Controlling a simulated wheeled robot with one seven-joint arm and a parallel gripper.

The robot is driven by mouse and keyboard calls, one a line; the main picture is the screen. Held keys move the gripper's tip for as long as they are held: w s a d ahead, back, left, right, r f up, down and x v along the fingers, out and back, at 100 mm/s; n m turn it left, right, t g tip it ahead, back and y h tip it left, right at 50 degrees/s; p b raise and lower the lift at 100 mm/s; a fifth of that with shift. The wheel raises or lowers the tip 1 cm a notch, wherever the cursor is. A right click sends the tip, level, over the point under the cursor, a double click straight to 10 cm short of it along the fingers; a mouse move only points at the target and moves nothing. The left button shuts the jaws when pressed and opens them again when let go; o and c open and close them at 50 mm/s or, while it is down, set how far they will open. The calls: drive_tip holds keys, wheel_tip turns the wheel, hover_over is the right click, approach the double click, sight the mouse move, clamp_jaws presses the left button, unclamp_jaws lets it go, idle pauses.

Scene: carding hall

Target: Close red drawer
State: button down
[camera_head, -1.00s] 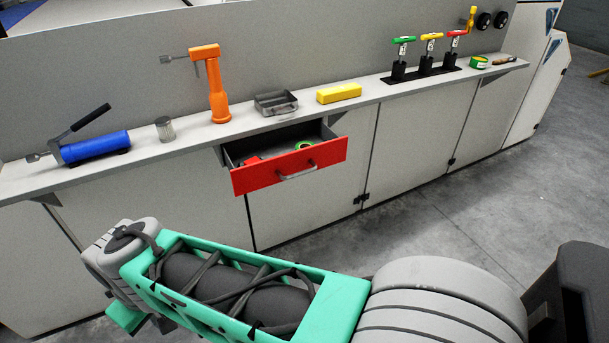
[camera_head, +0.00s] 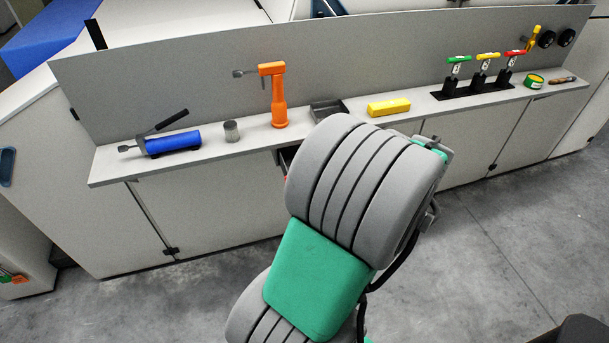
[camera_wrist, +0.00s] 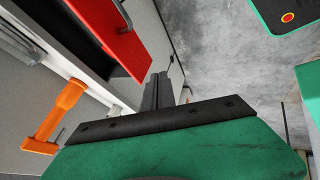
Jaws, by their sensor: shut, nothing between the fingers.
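The red drawer (camera_wrist: 118,42) shows in the wrist view at the upper left, with its grey handle and a dark gap behind its front, so it stands open. In the head view my arm hides most of it; only a sliver of its side (camera_head: 287,157) shows under the shelf. My gripper (camera_wrist: 158,80) is shut and empty, its fingertips near one end of the red front. I cannot tell whether they touch it. In the head view the gripper is hidden behind my arm.
The grey shelf (camera_head: 205,157) above the drawer holds a blue tool (camera_head: 172,143), a grey cylinder (camera_head: 231,131), an orange tool (camera_head: 278,95), a metal tray (camera_head: 328,110), a yellow block (camera_head: 389,107) and several coloured-handled levers (camera_head: 483,70). Bare floor (camera_head: 480,250) lies in front.

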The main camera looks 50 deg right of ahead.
drive_tip(key=w+d+f+p, duration=0.1)
drive_tip(key=w+f, duration=0.7)
drive_tip(key=w, duration=0.1)
drive_tip(key=shift+w, duration=0.15)
drive_tip(key=shift+d, duration=0.1)
